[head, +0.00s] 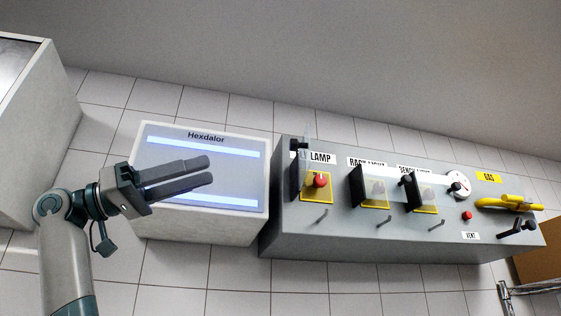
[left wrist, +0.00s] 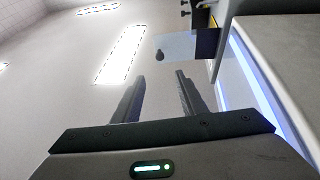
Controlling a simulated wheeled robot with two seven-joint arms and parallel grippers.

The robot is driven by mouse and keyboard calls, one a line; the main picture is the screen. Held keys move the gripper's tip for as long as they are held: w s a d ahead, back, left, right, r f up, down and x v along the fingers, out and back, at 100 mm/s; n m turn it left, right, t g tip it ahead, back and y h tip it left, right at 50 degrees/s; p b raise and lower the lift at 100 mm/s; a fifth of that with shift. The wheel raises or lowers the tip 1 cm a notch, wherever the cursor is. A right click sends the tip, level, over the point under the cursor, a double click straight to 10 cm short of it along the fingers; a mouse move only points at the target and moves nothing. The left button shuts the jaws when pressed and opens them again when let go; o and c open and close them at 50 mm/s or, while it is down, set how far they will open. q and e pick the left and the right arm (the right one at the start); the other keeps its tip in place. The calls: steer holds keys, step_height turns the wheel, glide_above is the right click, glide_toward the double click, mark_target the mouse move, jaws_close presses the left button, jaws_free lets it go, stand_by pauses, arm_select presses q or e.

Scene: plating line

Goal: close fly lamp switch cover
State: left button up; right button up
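The fly lamp switch (head: 320,181) is a red button on a yellow plate at the left end of the grey panel. Its clear cover (head: 308,138) stands open, raised from a black hinge block (head: 295,181) at the button's left, and hides part of the label reading "LAMP". In the left wrist view the clear cover (left wrist: 185,47) with its dark knob (left wrist: 159,55) shows beyond the fingertips. My left gripper (head: 210,171) is open and empty, in front of the Hexdalor box and left of the cover, apart from it. My right gripper is out of view.
Two other switches (head: 375,190) (head: 424,193) have clear covers lying over them. Further right are a gauge (head: 457,182), a small red vent button (head: 467,215) and a yellow gas handle (head: 508,202). The white Hexdalor box (head: 160,215) stands left of the panel.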

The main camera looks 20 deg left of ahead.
arm_select(q)
steer(key=p+x, duration=0.8)
steer(key=x, duration=0.9)
steer(key=shift+d+p, duration=0.15)
steer(key=shift+p, duration=0.25)
steer(key=shift+w+r, duration=0.1)
jaws_close()
